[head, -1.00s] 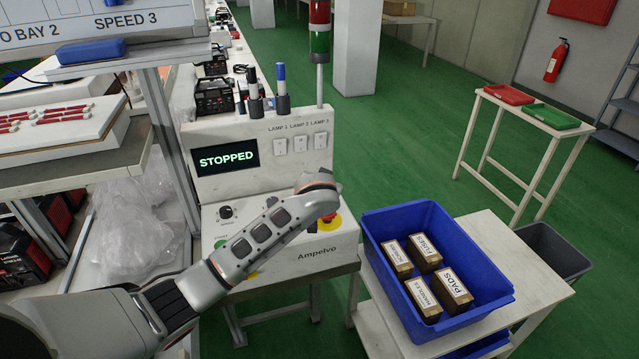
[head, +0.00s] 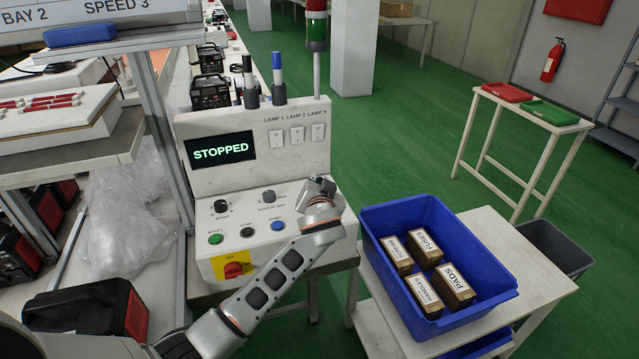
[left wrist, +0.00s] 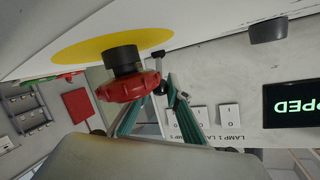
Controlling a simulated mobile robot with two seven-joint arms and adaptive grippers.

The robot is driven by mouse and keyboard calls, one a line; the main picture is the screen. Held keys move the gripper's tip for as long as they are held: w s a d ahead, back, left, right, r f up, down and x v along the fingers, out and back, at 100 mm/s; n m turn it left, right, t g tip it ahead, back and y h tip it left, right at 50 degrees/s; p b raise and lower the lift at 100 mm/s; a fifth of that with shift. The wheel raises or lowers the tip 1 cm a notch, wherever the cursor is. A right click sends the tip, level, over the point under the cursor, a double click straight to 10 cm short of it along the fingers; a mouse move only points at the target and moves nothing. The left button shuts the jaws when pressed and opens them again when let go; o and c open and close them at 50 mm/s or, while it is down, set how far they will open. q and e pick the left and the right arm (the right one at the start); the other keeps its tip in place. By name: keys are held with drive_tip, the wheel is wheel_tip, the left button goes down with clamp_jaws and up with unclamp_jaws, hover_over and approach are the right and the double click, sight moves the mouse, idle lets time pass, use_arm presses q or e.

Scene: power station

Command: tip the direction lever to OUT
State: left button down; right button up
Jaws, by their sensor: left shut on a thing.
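The grey control console (head: 200,180) has a display reading STOPPED. My left gripper (head: 322,186) is at the right side of its sloped panel, and the arm crosses in front of it. In the left wrist view, my left gripper's teal fingers (left wrist: 160,95) close on a small dark lever (left wrist: 160,60), which looks like the direction lever. In the head view the lever is hidden behind my gripper. Its OUT marking and its tilt cannot be read. My right gripper is not in view.
A red stop button (left wrist: 128,87) on a yellow disc is close beside the fingers. The panel also has a knob (head: 268,196), a green button (head: 215,239), a blue button (head: 277,224) and a red switch (head: 233,270). A blue bin (head: 385,280) of labelled boxes stands right.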

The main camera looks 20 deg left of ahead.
use_arm(q)
drive_tip(key=shift+f, duration=0.1)
drive_tip(key=c, duration=2.2)
unclamp_jaws()
drive_tip(key=v, duration=1.2)
